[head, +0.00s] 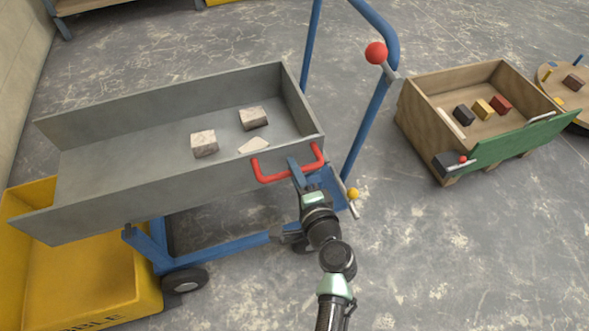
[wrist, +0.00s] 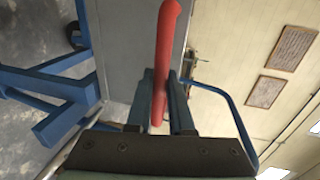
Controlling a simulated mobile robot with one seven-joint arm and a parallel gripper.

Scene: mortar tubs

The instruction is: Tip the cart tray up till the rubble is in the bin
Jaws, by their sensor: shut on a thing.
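The grey cart tray (head: 120,190) sits on a blue cart frame (head: 225,246), its open left end above the yellow bin (head: 75,285). I cannot tell how far the tray is tilted. Two rubble blocks (head: 204,143) and a flat pale piece (head: 254,146) lie on the tray floor, toward its right end. My gripper (head: 300,170) is shut on the red handle (head: 262,177) on the tray's right part. In the wrist view the red handle (wrist: 168,35) runs between the two blue fingers (wrist: 160,95). The visible part of the bin holds no rubble.
A blue upright frame (head: 380,95) with a red knob (head: 376,53) stands behind the handle. A yellow knob (head: 353,193) is close to my gripper's right. A wooden box (head: 420,105) with coloured blocks stands at right. Bare floor lies at front right.

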